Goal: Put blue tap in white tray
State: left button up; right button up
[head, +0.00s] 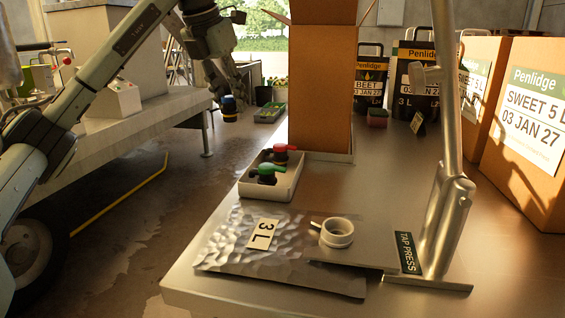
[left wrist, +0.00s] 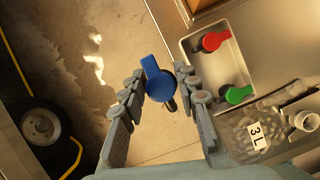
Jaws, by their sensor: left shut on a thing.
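The blue tap (head: 229,104) hangs in my left gripper (head: 228,92), out past the table's left edge, above the floor. In the left wrist view the blue tap (left wrist: 157,80) sits between the fingers of my left gripper (left wrist: 167,93), its lever pointing up the picture. The white tray (head: 263,191) lies on the table near its left edge, to the right of and nearer than the gripper. A red tap (head: 283,153) and a green tap (head: 266,173) lie in it. The left wrist view shows the tray (left wrist: 216,72) at the right. My right gripper is not in view.
A tall open carton (head: 322,90) stands right behind the tray. In front lies a silver bag (head: 225,245) marked 3 L, with a white spout (head: 337,232) beside the tap press (head: 448,220). Penlidge cartons (head: 525,120) stand at the right.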

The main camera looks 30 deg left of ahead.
pick_arm(q)
jog(key=d+f, duration=0.2)
jog(key=d, duration=0.1)
jog(key=d+f, duration=0.2)
jog(key=d, duration=0.1)
jog(key=d+f, duration=0.2)
jog(key=d, duration=0.2)
jog(key=shift+s+d, duration=0.1)
jog(key=shift+s, duration=0.25)
jog(key=shift+d+f, duration=0.15)
jog(key=shift+d, duration=0.05)
jog(key=shift+f, duration=0.2)
notch_tip(320, 180, down, 4)
jog(key=shift+r, duration=0.15)
jog(key=shift+c, duration=0.8)
jog(key=o, duration=1)
jog(key=shift+r, duration=0.1)
